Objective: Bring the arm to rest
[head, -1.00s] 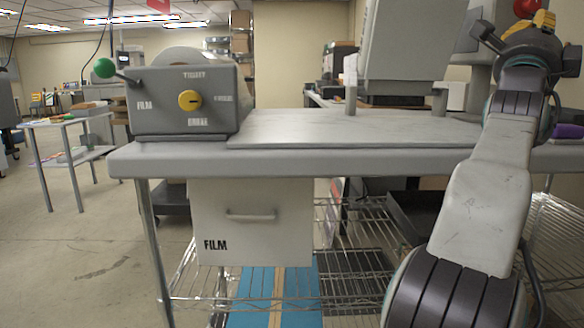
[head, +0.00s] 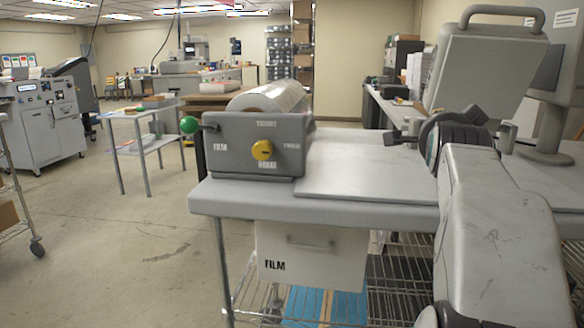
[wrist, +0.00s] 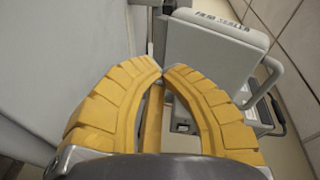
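My arm (head: 490,235) rises at the right of the head view, in front of the bench, bent at a dark joint beside the grey plate. My gripper (wrist: 162,71) shows in the wrist view with two yellow, ribbed fingers curved inward, their tips together. A narrow yellow strip shows between the fingers; I cannot tell what it is. I see nothing else between them. In the head view the yellow fingers are hidden.
The grey bench (head: 270,196) bears a film unit (head: 230,146) with a yellow knob and a green ball lever. A flat plate (head: 345,165) and a handled grey machine (head: 490,65) lie right. A side table (head: 150,112) stands left. The floor (head: 120,245) left is clear.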

